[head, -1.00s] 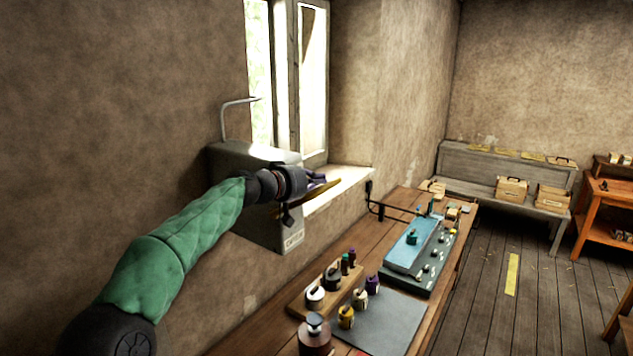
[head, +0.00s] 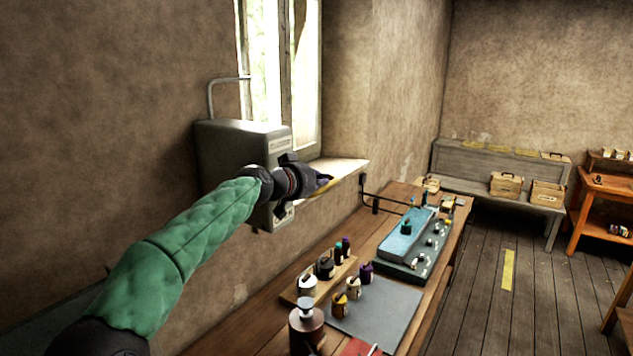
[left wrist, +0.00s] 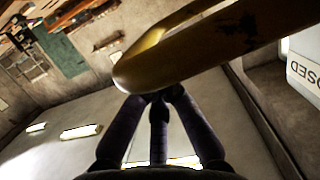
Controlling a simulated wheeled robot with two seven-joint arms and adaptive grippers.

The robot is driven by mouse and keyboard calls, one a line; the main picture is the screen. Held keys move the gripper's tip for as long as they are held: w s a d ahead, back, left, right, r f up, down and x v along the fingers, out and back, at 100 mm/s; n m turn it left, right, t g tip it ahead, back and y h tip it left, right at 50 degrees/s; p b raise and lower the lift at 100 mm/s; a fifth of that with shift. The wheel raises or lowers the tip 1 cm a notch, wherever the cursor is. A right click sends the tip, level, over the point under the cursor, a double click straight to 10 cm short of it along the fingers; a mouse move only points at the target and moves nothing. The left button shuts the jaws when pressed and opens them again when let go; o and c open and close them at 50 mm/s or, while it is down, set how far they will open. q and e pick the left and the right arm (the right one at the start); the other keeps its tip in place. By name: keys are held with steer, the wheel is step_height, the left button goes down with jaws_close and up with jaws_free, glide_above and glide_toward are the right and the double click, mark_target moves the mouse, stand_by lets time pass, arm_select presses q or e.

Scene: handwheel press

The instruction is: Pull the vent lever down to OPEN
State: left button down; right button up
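The vent box (head: 225,150) is a grey case on the left wall beside the window. Its yellow lever (head: 323,187) shows only as a short piece beyond my left gripper (head: 325,181), which is in front of the box's lower right side. In the left wrist view the worn yellow lever (left wrist: 200,62) crosses the top, over the fingertips of my left gripper (left wrist: 157,94). The dark fingers converge there, and the lever hides their tips, so a grasp cannot be made out. A plate reading "OSED" (left wrist: 308,66), upside down, is at the right edge. My right gripper is not in view.
A wooden bench (head: 262,335) runs below the box. It carries a wooden rack (head: 318,280) with small bottles, a grey mat (head: 378,312), a brown weight (head: 306,325) and a blue-topped device (head: 405,236). The window sill (head: 345,168) is just behind my gripper.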

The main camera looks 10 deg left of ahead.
arm_select(q)
step_height(320, 180, down, 12)
steer(key=a+m+t+y+b, duration=0.1)
steer(key=m+y+b, duration=0.1)
steer(key=m+b, duration=0.4)
steer(key=shift+w+m+b, duration=0.2)
steer(key=shift+m+b, duration=0.1)
steer(key=shift+b, duration=2.45)
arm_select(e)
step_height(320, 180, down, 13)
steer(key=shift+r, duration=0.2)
